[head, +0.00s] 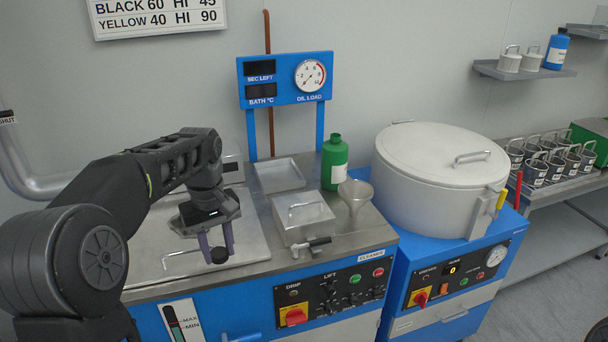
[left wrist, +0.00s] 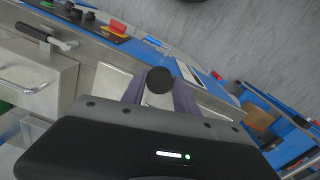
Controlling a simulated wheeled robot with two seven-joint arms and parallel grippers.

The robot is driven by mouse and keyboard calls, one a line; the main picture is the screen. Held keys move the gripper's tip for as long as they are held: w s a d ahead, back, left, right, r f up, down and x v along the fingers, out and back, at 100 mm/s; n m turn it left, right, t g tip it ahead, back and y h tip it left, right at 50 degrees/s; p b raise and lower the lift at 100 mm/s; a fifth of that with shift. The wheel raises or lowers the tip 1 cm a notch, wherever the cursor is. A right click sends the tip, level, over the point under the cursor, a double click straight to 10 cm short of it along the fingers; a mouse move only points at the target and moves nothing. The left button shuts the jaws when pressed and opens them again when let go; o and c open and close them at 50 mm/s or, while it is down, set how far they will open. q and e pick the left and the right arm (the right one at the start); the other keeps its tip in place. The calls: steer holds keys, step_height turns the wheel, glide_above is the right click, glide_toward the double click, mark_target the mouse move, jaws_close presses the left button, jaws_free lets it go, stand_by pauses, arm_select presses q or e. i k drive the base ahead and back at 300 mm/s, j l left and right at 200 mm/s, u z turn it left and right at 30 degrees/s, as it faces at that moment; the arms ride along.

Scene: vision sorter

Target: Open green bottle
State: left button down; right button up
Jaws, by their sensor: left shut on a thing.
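The green bottle (head: 334,164) stands upright on the steel top of the blue cleaner machine, with a white label and a bare green neck; no cap shows on it. My left gripper (head: 219,252) points down over the left part of the machine top, well left of the bottle. It is shut on a small round black cap (left wrist: 160,80), which also shows between the fingertips in the head view. A green sliver at the left edge of the left wrist view may be the bottle. My right gripper is not in view.
A lidded steel box (head: 303,217) and a funnel (head: 355,195) stand close in front of the bottle. A shallow tray (head: 279,175) lies to its left. A large lidded drum (head: 430,170) stands at right. The gauge panel (head: 286,78) rises behind.

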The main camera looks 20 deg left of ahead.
mark_target(334, 151)
steer(key=i+l, duration=0.15)
steer(key=i, duration=0.5)
steer(key=i+l, duration=0.15)
steer(key=i, duration=0.5)
